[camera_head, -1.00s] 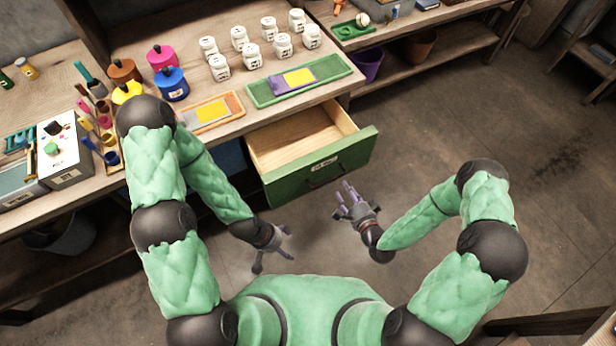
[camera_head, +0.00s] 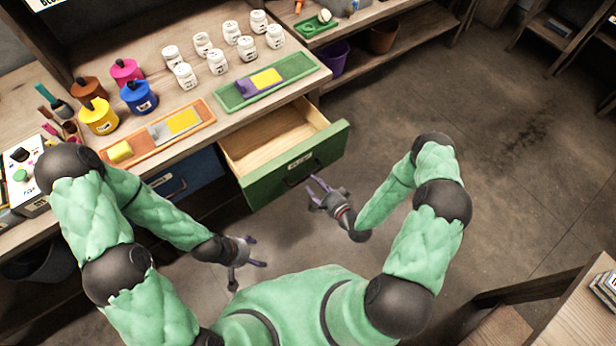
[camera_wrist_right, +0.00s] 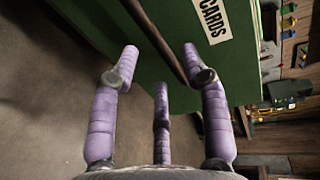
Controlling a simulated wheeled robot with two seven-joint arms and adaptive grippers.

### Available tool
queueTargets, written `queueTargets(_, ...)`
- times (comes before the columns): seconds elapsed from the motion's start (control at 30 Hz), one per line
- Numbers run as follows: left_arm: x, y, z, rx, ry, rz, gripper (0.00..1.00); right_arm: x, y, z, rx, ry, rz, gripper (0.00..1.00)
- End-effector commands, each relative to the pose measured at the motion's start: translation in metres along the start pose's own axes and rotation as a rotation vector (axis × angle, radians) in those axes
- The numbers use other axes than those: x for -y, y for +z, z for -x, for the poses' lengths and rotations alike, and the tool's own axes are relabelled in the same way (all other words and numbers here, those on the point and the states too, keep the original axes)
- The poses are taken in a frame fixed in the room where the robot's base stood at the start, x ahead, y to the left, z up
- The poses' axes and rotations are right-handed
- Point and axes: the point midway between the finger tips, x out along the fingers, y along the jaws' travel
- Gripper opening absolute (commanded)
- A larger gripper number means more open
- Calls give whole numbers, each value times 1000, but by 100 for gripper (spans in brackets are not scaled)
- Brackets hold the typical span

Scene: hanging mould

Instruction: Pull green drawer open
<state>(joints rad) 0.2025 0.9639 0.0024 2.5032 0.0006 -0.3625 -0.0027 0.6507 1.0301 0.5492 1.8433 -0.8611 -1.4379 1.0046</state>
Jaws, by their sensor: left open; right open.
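The green drawer (camera_head: 294,166) stands pulled out from the workbench, and its wooden inside (camera_head: 275,139) looks empty. Its front has a dark bar handle (camera_head: 303,174) and a white label. In the right wrist view the drawer front (camera_wrist_right: 115,40) fills the top, with the handle (camera_wrist_right: 160,42) and a label reading "CARDS" (camera_wrist_right: 212,18). My right gripper (camera_head: 316,190) is open just in front of the drawer front. Its purple fingers (camera_wrist_right: 160,60) are spread near the handle, and no grip on it shows. My left gripper (camera_head: 256,252) is open and empty, below and left of the drawer.
A closed blue drawer (camera_head: 182,182) is left of the green one. The bench top holds paint pots (camera_head: 138,96), several white jars (camera_head: 217,61), an orange tray (camera_head: 150,143) and a green tray (camera_head: 235,98). The floor (camera_head: 510,160) to the right is clear.

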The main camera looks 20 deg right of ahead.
Motion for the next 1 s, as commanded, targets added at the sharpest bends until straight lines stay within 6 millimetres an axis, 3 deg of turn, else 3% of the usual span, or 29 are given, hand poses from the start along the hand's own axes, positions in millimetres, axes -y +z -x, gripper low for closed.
queueTargets(0.1,2,0,-5,0,0,0,80,-1,1,-21,3,-2,3,46)
queueTargets(0.3,3,0,-9,0,0,0,80,-1,0,-42,1,-1,1,46)
queueTargets(0.7,3,0,-9,0,0,0,80,0,0,-50,-1,0,0,46)
queueTargets(0.73,3,0,-9,0,0,0,80,0,0,-50,-1,0,0,43)
queueTargets(0.9,3,0,-9,0,0,0,80,0,0,-49,-1,0,0,0)
queueTargets(1.0,3,0,-9,0,0,0,80,0,0,-49,-1,0,0,0)
